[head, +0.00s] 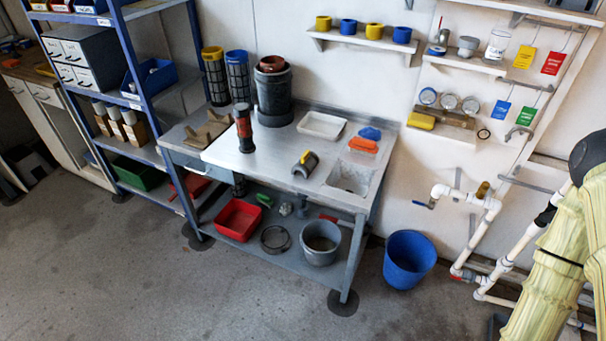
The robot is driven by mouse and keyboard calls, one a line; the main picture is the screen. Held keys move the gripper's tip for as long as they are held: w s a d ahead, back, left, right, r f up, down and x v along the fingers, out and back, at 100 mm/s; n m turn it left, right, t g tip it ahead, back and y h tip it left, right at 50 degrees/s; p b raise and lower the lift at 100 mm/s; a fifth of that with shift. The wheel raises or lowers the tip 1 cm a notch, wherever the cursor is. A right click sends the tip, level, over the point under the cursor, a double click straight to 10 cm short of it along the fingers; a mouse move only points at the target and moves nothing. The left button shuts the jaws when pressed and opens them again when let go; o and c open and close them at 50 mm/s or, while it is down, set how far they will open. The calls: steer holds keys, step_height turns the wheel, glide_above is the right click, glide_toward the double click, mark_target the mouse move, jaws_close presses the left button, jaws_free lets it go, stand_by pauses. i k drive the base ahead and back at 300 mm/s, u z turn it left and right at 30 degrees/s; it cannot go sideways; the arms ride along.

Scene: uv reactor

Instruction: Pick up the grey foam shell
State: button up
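A small grey arched piece (305,165), which looks like the grey foam shell, lies on the front part of the metal workbench (270,160). It has a yellow patch at its upper end. It sits left of the sink basin and apart from the things around it. My arm, in a pale yellow sleeve, shows at the right edge, far from the shell. My gripper is not in view.
A black cylinder with an orange-red band (243,128) stands left of the shell. A white tray (321,125), orange and blue items (364,145) and a sink basin (350,177) are nearby. A blue bucket (409,262) and white pipes (470,200) stand right. The floor in front is clear.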

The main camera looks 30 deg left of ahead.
mark_target(309, 160)
steer(key=u, duration=1.25)
steer(key=i, duration=1.3)
steer(key=z, duration=0.7)
